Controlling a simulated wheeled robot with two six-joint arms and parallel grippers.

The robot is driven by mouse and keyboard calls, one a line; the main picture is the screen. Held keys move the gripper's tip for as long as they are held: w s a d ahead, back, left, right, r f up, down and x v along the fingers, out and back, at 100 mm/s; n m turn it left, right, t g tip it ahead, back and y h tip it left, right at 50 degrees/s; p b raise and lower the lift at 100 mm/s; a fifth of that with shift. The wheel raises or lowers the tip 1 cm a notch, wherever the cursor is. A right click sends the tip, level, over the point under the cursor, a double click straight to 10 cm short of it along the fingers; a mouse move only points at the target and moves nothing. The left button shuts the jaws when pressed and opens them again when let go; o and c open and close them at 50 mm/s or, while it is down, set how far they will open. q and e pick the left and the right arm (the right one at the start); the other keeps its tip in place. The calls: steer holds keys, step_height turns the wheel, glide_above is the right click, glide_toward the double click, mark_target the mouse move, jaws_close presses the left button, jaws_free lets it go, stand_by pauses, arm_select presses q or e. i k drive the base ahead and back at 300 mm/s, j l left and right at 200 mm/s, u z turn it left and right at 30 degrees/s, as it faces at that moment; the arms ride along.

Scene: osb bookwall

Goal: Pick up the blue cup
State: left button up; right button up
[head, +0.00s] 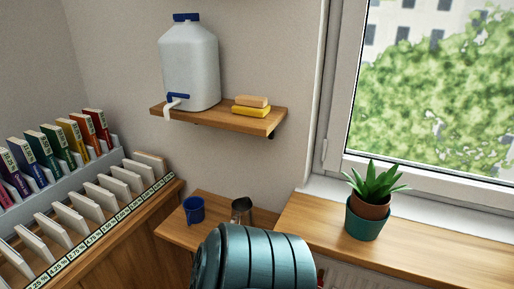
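The blue cup (194,211) stands upright on a low wooden shelf (174,231) in the middle of the head view. It is near the shelf's left end and nothing covers it. A grey metal cup (241,210) stands to its right, apart from it. Neither of my grippers shows in the head view.
A large teal ribbed object (255,262) hides the shelf's front right part. Above is a wall shelf with a white water container (190,65) and sponges (251,106). Racks of books and cards (75,220) stand left. A potted plant (368,215) stands on the windowsill.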

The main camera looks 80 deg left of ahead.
mark_target(194, 207)
steer(key=u, duration=3.25)
